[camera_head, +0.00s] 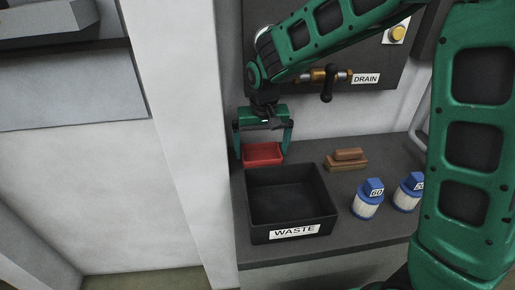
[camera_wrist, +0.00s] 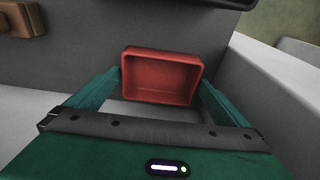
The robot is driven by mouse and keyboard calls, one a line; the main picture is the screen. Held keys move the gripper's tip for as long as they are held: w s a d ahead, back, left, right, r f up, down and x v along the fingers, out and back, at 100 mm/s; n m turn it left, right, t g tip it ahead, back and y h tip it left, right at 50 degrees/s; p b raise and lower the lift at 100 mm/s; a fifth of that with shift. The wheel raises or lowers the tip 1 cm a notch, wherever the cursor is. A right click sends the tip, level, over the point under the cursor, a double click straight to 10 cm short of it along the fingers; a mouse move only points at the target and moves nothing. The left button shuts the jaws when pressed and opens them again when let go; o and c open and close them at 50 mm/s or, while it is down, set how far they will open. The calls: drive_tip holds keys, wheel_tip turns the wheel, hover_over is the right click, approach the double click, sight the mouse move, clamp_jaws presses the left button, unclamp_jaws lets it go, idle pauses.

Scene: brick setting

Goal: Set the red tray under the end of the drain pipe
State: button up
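The red tray (camera_head: 262,154) is a small open box behind the waste bin, near the left edge of the counter. My gripper (camera_head: 263,151) reaches down from above, one green finger at each side of the tray. In the wrist view the tray (camera_wrist: 161,78) lies between the fingertips, its open side facing the camera. The fingers are spread wide and appear very close to its sides; I cannot tell whether they press on it. The drain pipe (camera_head: 325,76) is a brass fitting with a dark downward end, on the wall panel right of my gripper.
A black bin marked WASTE (camera_head: 290,222) stands at the front left of the counter (camera_head: 330,238). Brown bricks (camera_head: 346,160) lie stacked below and right of the drain. Two blue-and-white bottles (camera_head: 367,199) (camera_head: 408,192) stand at the right. Some counter is bare between bin and bricks.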

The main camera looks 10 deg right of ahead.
wheel_tip(320, 180, up, 12)
drive_tip(key=s, duration=0.2)
idle(0.4)
